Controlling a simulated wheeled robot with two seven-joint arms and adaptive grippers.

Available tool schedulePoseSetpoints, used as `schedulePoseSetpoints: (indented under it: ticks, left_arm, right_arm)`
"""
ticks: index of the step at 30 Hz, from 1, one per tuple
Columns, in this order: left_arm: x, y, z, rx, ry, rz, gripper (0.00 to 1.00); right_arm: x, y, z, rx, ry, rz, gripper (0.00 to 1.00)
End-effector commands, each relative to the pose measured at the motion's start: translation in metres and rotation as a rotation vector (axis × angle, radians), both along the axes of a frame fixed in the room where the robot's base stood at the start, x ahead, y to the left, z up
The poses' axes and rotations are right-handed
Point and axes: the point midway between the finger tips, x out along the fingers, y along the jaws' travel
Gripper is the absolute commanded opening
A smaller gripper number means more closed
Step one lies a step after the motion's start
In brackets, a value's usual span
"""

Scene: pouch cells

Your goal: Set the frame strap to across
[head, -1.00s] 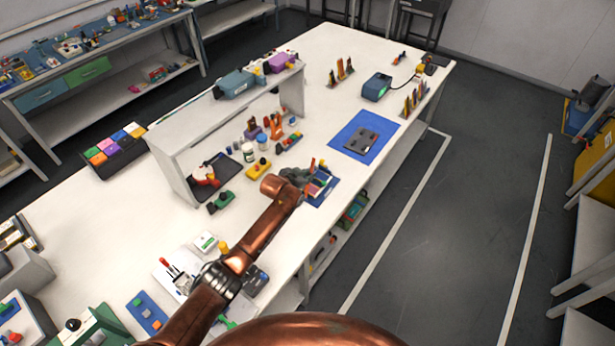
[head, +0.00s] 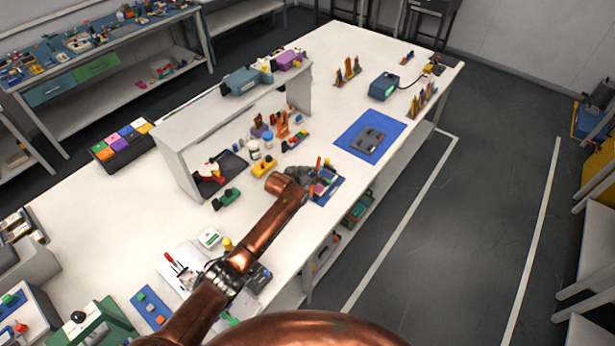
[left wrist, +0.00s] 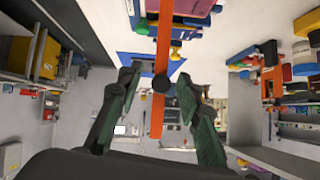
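An orange strap (left wrist: 160,60) with a round black knob on it runs lengthwise up the middle of the left wrist view. My left gripper (left wrist: 158,82) is open, with one dark green finger on each side of the strap and a visible gap to both. In the head view my left gripper (head: 300,174) is at a small blue frame (head: 331,189) with coloured pieces, near the table's right edge. The gripper and arm partly hide the frame there, and the strap's direction is hard to tell. My right gripper is not in view.
A blue mat (head: 362,144) with a dark grey plate lies beyond the frame. A white shelf (head: 178,165) stands to the left, with a yellow block (head: 264,167) and small bottles near it. Bare white tabletop lies between the shelf and the near clutter.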

Motion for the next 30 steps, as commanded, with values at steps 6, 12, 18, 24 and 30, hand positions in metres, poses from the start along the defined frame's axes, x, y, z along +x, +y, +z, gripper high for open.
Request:
schedulePoseSetpoints:
  ticks: [6, 12, 18, 24, 30]
  left_arm:
    - [-0.018, 0.012, 0.014, -0.001, -0.002, 0.002, 0.33]
    - [-0.041, 0.026, 0.034, -0.002, -0.002, 0.001, 0.33]
    - [-0.064, 0.039, 0.053, 0.000, -0.001, 0.001, 0.33]
    - [-0.077, 0.047, 0.064, -0.001, 0.000, 0.001, 0.33]
    - [-0.080, 0.049, 0.066, 0.000, 0.001, 0.001, 0.33]
  right_arm:
    - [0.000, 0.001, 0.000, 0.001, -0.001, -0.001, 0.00]
    - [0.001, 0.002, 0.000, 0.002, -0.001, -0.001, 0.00]
    - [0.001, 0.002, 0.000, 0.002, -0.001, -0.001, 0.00]
    - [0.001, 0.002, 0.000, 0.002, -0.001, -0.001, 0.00]
    - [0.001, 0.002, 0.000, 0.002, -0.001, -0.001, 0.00]
